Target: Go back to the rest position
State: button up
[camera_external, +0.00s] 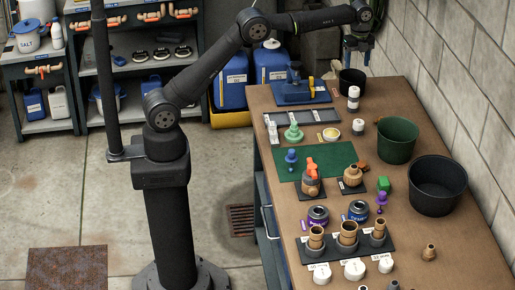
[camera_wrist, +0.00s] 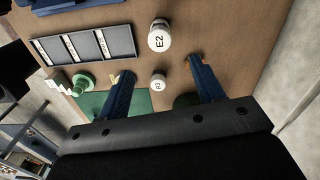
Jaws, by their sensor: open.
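My gripper (camera_external: 357,48) is raised over the far end of the workbench (camera_external: 450,247) in the external view, near the back wall. In the wrist view my gripper (camera_wrist: 155,75) shows two blue fingers spread apart, with nothing held between them. A white capped cylinder marked E2 (camera_wrist: 159,36) and a smaller white one (camera_wrist: 158,82) stand on the bench below, apart from the fingers. The two also show in the external view, the taller white bottle (camera_external: 353,98) and the smaller one (camera_external: 358,127).
Several fittings crowd the near half.

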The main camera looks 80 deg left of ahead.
aim_at(354, 88)
jog(key=f, duration=1.3)
jog(key=shift+s, duration=0.2)
jog(key=r, duration=0.5)
jog(key=shift+d+r, duration=0.15)
jog(key=shift+d, duration=0.2)
jog(key=s+d+r, duration=0.4)
jog(key=d+r, duration=0.2)
jog(key=d, duration=0.5)
jog(key=s+d+f, duration=0.3)
jog(key=s+d, duration=0.3)
jog(key=d, duration=0.6)
jog(key=s+d+f, duration=0.3)
jog(key=s+d, duration=0.5)
jog(key=shift+m, duration=0.4)
jog(key=f, duration=0.9)
jog(key=shift+w+d+f, duration=0.1)
jog(key=shift+d+f, duration=0.1)
jog(key=shift+f, duration=0.1)
jog(key=shift+r, duration=0.35)
jog(key=shift+f, duration=0.2)
